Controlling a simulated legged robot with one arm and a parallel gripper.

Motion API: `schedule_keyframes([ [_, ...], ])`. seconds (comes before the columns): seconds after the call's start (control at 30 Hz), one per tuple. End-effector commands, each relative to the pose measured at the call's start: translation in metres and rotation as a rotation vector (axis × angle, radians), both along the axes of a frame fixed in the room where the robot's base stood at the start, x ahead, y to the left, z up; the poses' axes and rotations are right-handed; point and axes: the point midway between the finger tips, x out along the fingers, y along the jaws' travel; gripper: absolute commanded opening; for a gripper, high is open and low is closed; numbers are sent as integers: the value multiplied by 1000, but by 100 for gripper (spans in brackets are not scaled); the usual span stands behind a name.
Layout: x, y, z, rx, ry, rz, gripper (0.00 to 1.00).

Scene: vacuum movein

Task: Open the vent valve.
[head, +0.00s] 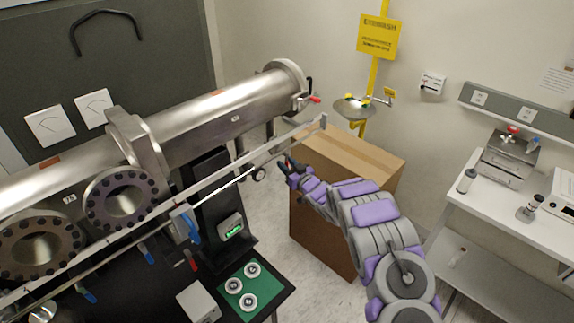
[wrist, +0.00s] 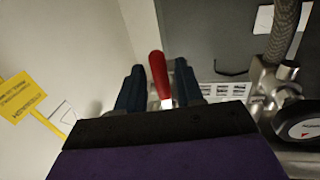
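My gripper (head: 288,166) reaches in from the lower right, over the brown cardboard box, beside the metal rail. In the wrist view, a red valve handle (wrist: 160,76) stands upright between the two dark fingers of my gripper (wrist: 159,88). The fingers are open, with a small gap visible on each side of the handle. Another red handle (head: 314,99) is at the right end of the large steel tube (head: 220,115). I cannot tell from any label which is the vent valve.
The cardboard box (head: 350,150) stands below my arm. A long metal rail (head: 250,158) runs beside the gripper. In the wrist view, a braided hose (wrist: 285,30) and a round black gauge (wrist: 305,125) are close on the right. A white bench (head: 525,195) stands at right.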

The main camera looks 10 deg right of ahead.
Motion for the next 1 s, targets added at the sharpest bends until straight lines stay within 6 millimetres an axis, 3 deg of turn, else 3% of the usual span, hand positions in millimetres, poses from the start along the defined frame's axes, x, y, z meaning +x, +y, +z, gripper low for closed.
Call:
schedule_keyframes([
  [0.27,1,1,0,0,1,1,36],
  [0.63,0,1,-1,0,1,1,0],
  [1.0,0,1,-1,0,2,0,0],
])
